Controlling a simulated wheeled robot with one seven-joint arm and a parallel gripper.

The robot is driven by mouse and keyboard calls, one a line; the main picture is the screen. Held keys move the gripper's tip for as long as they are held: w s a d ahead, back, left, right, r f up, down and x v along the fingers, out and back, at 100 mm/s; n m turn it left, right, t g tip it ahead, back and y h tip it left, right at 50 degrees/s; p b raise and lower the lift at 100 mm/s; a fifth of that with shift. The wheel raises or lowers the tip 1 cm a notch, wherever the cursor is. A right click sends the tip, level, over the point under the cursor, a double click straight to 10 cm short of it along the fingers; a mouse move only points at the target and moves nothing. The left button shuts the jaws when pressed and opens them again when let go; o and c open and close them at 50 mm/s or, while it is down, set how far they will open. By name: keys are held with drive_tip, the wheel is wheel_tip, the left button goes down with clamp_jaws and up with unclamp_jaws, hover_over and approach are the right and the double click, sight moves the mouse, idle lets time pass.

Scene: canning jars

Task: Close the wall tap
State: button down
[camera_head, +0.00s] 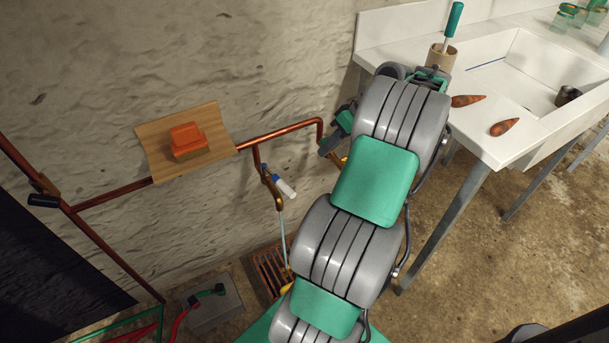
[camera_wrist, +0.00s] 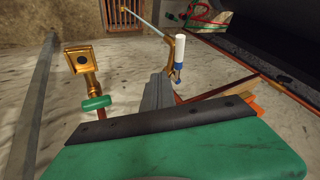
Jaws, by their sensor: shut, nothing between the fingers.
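A brass wall tap (camera_head: 274,190) with a white and blue handle (camera_head: 286,188) hangs from the copper pipe. A thin pale stream, like running water, falls from it towards the floor drain. In the wrist view the tap (camera_wrist: 171,55) stands beyond my fingers, its handle (camera_wrist: 179,50) pointing up in the picture. My gripper (camera_head: 326,148) is shut and empty, right of the tap and apart from it in the head view. Its grey fingers (camera_wrist: 157,90) also show in the wrist view. A second brass fitting (camera_wrist: 80,62) with a green handle (camera_wrist: 96,103) is left of them.
A wooden board (camera_head: 222,120) with an orange block (camera_head: 186,140) is on the wall left of the tap. A rusty floor drain (camera_head: 268,272) lies below. A white sink counter (camera_head: 400,48) stands at right, with a green-handled tool (camera_head: 453,22). A grey box (camera_head: 216,307) sits lower left.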

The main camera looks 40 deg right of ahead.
sight(278, 183)
drive_tip(key=w+a+f+b, duration=0.4)
drive_tip(key=a+f+b, duration=0.1)
drive_tip(key=a+f, duration=0.3)
drive_tip(key=shift+f, duration=0.2)
drive_tip(key=shift+d, duration=0.1)
